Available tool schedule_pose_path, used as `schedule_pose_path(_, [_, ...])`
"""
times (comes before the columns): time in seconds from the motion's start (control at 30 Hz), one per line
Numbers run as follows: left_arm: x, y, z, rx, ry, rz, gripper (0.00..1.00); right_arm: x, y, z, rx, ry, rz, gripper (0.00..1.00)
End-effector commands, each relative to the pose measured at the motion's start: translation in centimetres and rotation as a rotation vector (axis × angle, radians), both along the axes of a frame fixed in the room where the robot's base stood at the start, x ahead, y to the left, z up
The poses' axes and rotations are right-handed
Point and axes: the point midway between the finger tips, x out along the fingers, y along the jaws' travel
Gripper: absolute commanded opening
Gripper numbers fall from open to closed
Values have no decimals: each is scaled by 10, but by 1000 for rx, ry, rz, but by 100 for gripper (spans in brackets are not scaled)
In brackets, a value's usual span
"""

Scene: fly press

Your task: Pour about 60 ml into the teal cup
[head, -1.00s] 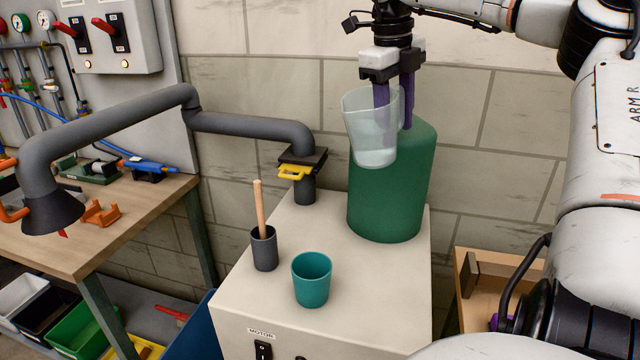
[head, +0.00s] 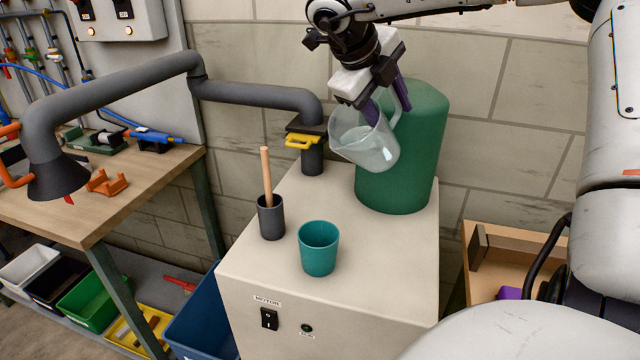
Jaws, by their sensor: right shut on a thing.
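The teal cup (head: 318,250) stands upright on the beige motor cabinet, and its inside looks empty. My right gripper (head: 386,105) is shut on a clear pitcher (head: 362,143) at its handle side. The pitcher holds some pale, clear liquid and is tilted with its mouth toward the left. It hangs in the air in front of the green tank, above and to the right of the cup, apart from it. No stream of liquid shows. My left gripper is not in view.
A dark grey holder (head: 271,217) with a wooden stick stands left of the cup. A grey duct (head: 255,95) with a yellow-handled gate (head: 300,141) rises behind. The green tank (head: 405,165) stands at the back right of the cabinet (head: 300,283). The cabinet's front right top is clear.

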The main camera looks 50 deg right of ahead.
Motion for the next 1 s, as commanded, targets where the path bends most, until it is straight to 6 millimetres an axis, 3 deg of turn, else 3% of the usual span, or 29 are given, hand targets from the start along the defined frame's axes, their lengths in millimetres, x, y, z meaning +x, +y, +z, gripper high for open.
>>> schedule_pose_path(0.57, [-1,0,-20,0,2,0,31,3,6,-13,-78,10,6,2])
schedule_pose_path(0.7, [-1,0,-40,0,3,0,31,5,9,-36,-104,16,11,2])
schedule_pose_path(1.0, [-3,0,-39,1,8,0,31,6,10,-34,-114,12,11,2])
